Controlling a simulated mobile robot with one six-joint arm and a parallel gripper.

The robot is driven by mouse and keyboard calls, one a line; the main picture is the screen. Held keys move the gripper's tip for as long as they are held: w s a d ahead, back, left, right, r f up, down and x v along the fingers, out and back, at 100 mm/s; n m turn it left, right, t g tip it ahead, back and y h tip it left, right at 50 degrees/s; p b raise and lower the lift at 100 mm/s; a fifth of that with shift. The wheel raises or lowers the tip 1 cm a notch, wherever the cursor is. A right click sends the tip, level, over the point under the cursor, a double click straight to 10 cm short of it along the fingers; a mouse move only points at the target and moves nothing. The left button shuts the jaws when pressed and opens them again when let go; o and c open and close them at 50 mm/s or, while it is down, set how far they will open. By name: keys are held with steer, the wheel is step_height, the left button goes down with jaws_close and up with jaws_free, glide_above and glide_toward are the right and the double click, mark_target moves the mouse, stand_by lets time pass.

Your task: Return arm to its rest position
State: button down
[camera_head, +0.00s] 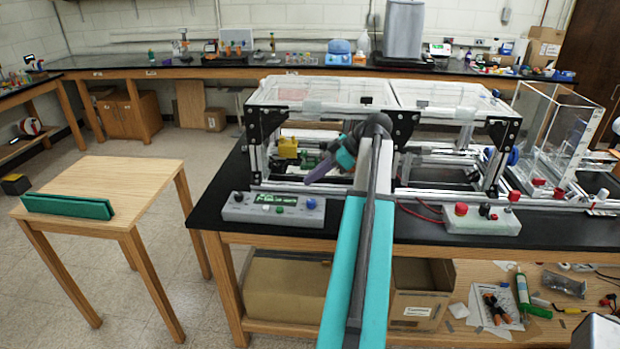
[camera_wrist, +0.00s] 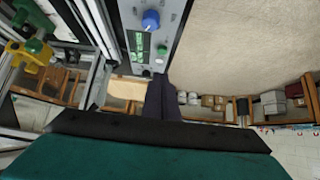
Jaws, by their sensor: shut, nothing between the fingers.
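My arm reaches forward from the bottom of the head view, up over the front of the black bench, and bends at the extrusion frame (camera_head: 384,98). My gripper (camera_head: 308,180) points left and a little down in front of the frame's left bay. Its purple fingers are close to the frame's lower front bar and behind the grey control box (camera_head: 273,209). In the wrist view the fingers (camera_wrist: 160,82) are together with nothing between them. The same control box (camera_wrist: 155,30), with a blue knob and green display, shows beyond the fingertips.
A yellow part (camera_head: 288,147) sits inside the frame's left bay. A second control box (camera_head: 468,218) with a red button is right of my arm. A clear acrylic enclosure (camera_head: 550,125) stands further right.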

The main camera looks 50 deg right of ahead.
steer(key=shift+m+g, duration=0.9)
steer(key=w+a+f, duration=0.2)
steer(key=a+f, duration=0.1)
steer(key=w+a+f, duration=0.5)
steer(key=a+f, duration=0.1)
steer(key=shift+w+a+f, duration=0.2)
steer(key=shift+w+a, duration=0.1)
steer(key=shift+w, duration=0.1)
steer(key=w+a+f+m+g+h, duration=0.1)
steer(key=w+a+f+m+g, duration=0.15)
steer(key=a+f, duration=0.95)
steer(key=w+a+f+m+g+h, duration=0.1)
steer(key=w+a+f+g, duration=0.15)
steer(key=a+f, duration=0.9)
steer(key=s+a+f+m+h, duration=0.1)
steer(key=s+a+f, duration=0.2)
steer(key=a, duration=0.6)
steer(key=s+a+f+h, duration=0.2)
steer(key=a+f, duration=0.1)
steer(key=a, duration=0.6)
steer(key=s+f+g, duration=0.3)
steer(key=s+f, duration=0.6)
steer(key=s, duration=0.4)
steer(key=s+f+g+b, duration=0.1)
steer(key=s+f+g, duration=0.2)
steer(key=s+f, duration=0.6)
steer(key=s, duration=0.4)
steer(key=shift+f+g, duration=0.3)
steer(key=shift+f, duration=0.1)
steer(key=shift+w, duration=0.1)
